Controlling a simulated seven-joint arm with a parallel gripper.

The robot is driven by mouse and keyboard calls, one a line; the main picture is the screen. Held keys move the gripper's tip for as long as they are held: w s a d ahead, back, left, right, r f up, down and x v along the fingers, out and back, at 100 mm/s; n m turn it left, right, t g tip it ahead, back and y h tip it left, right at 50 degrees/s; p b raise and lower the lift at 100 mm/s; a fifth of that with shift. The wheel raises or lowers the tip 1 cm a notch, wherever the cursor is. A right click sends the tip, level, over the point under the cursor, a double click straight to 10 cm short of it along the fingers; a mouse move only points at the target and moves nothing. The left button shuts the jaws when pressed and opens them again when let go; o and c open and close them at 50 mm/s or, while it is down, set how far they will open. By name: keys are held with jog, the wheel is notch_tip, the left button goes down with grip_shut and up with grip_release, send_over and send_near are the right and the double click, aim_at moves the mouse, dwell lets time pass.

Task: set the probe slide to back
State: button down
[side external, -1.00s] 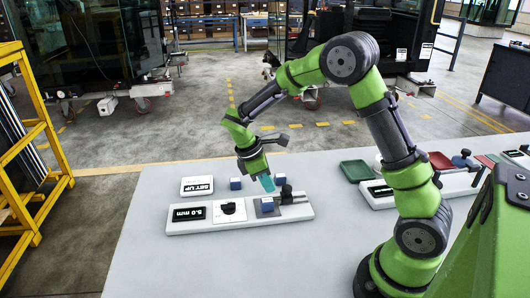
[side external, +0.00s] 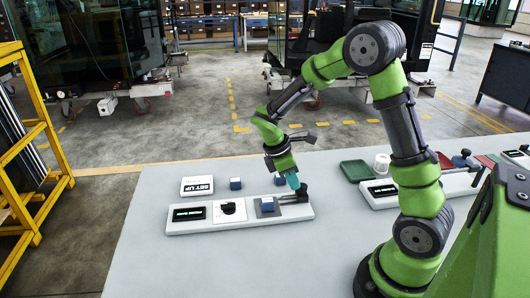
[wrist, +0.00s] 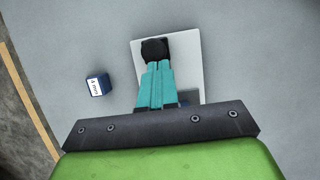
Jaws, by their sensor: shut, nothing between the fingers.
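The white gauge base (side external: 180,227) lies on the table, with a dark display (side external: 189,214) of small green text, too small to read, and a round dial (side external: 228,207). At its right end is the probe slide, with a black knob (side external: 304,189) over a dark rail. A blue block (side external: 267,204) sits on a grey plate left of the rail. My gripper (side external: 293,181) has teal fingers, closed together and empty, at the left side of the knob. In the wrist view the fingertips (wrist: 158,66) lie right against or over the knob (wrist: 154,48); contact is unclear.
A SET UP sign (side external: 197,186) and loose blue blocks (side external: 235,184) (side external: 279,179) stand behind the base. One block shows in the wrist view (wrist: 97,85). A green tray (side external: 356,171), white cup (side external: 382,163) and second base lie right. The table's front left is clear.

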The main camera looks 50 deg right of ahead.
jog(key=shift+w+a, duration=0.1)
jog(key=shift+w+a, duration=1.25)
jog(key=shift+a, duration=0.05)
jog(key=v, duration=1)
